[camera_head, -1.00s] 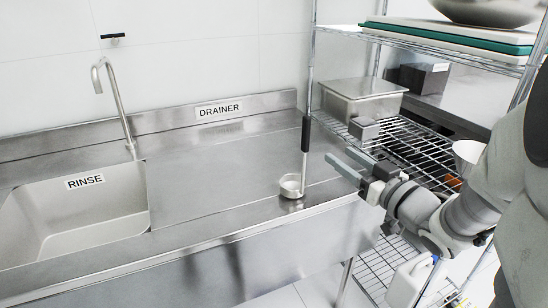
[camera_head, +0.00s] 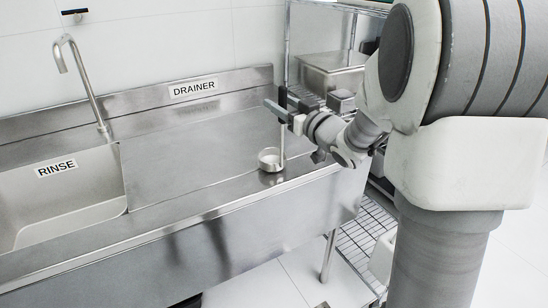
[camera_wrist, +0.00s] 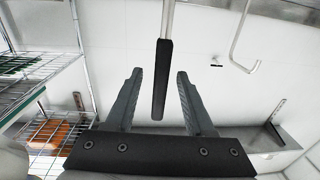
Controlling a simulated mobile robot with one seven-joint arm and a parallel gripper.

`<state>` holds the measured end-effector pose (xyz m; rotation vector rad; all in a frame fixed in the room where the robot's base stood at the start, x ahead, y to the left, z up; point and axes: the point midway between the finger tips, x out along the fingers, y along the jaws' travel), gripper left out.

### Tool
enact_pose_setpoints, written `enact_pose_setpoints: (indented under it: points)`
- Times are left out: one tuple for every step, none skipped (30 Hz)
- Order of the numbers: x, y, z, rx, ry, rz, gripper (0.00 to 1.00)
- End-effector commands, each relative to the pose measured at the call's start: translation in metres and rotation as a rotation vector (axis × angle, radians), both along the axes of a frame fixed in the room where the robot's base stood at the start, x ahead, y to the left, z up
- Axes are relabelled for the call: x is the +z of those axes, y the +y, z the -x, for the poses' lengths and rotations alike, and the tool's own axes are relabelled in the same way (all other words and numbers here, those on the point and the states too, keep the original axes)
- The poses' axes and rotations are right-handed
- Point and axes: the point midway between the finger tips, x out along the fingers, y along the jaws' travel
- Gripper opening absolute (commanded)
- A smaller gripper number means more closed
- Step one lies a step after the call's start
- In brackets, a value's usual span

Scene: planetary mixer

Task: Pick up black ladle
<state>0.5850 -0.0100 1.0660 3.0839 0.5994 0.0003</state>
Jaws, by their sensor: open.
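The black ladle stands upright on the steel drainer, its round metal bowl (camera_head: 270,160) resting near the front right edge and its thin stem rising from it. Its black handle (camera_wrist: 160,95) shows in the wrist view, between the two fingers, with a gap on each side. My gripper (camera_head: 284,106) is at the height of the handle in the head view, and its fingers partly cover it. In the wrist view my gripper (camera_wrist: 160,74) is open. I see no contact with the handle.
The drainer (camera_head: 190,150) is otherwise clear. The rinse sink (camera_head: 65,195) with its tap (camera_head: 85,80) lies to the left. A wire shelf with a steel box (camera_head: 330,75) stands close behind my arm. The wall is behind the drainer.

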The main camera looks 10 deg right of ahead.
Motion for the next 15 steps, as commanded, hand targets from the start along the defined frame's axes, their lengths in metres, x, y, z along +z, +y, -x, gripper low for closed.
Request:
enact_pose_setpoints:
  points:
    - [-0.0001,0.0014,-0.0027,0.001,0.0,0.0,0.54]
    - [0.0,0.0016,-0.0034,0.0,0.0,0.0,0.54]
    - [0.0001,0.0016,-0.0037,0.0,0.0,-0.001,0.54]
    - [0.0001,0.0016,-0.0036,0.0,0.0,-0.001,0.54]
    - [0.0002,0.0015,-0.0035,-0.001,0.0,-0.001,0.54]
    - [0.0002,0.0014,-0.0034,-0.001,0.0,-0.001,0.54]
    - [0.0002,0.0013,-0.0033,-0.001,0.0,-0.001,0.54]
    - [0.0002,0.0013,-0.0032,-0.001,0.0,-0.001,0.52]
    - [0.0002,0.0013,-0.0032,-0.001,0.0,-0.001,0.45]
    - [0.0002,0.0013,-0.0032,-0.001,0.0,-0.001,0.39]
    - [0.0002,0.0012,-0.0032,-0.001,0.0,-0.001,0.34]
    - [0.0003,0.0012,-0.0032,-0.001,0.0,0.0,0.27]
    - [0.0003,0.0011,-0.0031,-0.001,0.0,0.0,0.21]
    - [0.0003,0.0011,-0.0031,-0.001,0.0,0.0,0.16]
    - [0.0002,0.0011,-0.0031,-0.001,0.0,0.0,0.09]
